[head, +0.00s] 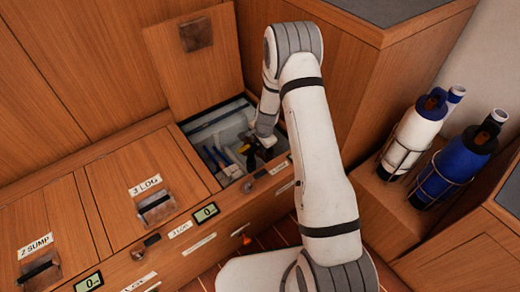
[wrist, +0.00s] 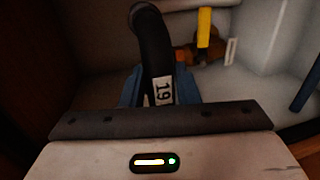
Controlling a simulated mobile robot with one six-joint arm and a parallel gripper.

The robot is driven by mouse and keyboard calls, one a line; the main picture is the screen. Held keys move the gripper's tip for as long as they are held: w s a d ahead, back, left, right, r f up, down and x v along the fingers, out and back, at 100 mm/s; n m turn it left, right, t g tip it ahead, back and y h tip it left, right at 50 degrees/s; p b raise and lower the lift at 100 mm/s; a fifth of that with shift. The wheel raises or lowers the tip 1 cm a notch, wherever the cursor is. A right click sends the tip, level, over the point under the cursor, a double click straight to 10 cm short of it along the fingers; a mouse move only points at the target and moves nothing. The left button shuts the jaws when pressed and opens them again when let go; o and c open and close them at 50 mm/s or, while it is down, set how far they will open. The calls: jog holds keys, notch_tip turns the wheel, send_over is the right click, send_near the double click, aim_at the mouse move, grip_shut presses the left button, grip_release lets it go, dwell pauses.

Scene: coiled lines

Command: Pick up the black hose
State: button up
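The black hose (wrist: 157,50) carries a white tag (wrist: 163,91) reading 19 and runs up the wrist view to a rounded end near the top edge. My gripper (wrist: 160,82) shows blue fingers close against both sides of the hose, with no gap visible between them and it. It looks shut on the hose; the fingertips are partly hidden behind it. In the head view my gripper (head: 258,146) reaches down into the open locker (head: 195,121), beside a small black shape that may be part of the hose.
The raised lid (head: 195,70) stands behind. Closed 2 SUMP and 3 LOG lids lie left; racked bottles (head: 455,165) stand right.

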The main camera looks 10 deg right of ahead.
grip_shut()
jog(key=shift+r, duration=0.1)
notch_tip(320, 180, up, 10)
jog(key=p, duration=0.4)
jog(key=shift+p, duration=0.3)
